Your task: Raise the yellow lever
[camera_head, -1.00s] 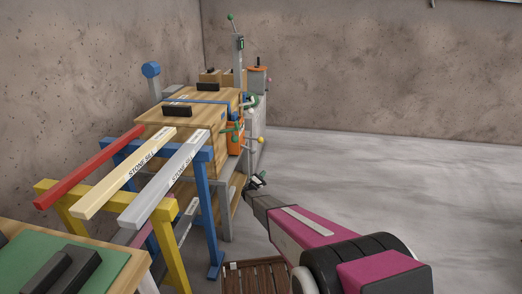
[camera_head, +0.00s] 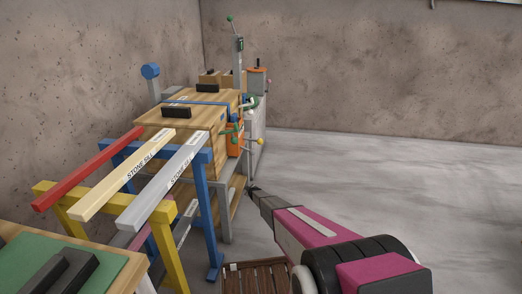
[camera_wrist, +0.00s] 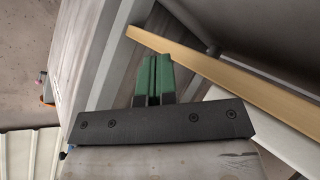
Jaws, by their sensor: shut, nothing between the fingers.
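A small yellow ball knob (camera_head: 261,141), which looks like the end of the yellow lever, sticks out to the right of the orange unit (camera_head: 233,143) at the wooden crates. The lever's shaft is too small to make out clearly. My gripper (camera_head: 252,189) is lower and slightly left of the knob, near the grey frame, and apart from the knob. In the wrist view its green fingers (camera_wrist: 153,76) are together with nothing between them. I cannot make out the yellow lever in the wrist view.
Wooden crates (camera_head: 196,146) stand on a grey frame. Blue and yellow trestles (camera_head: 205,195) carrying red, cream and grey bars are at left. In the wrist view a tan board (camera_wrist: 225,72) runs close to the fingers. The stone floor (camera_head: 400,185) at right is clear.

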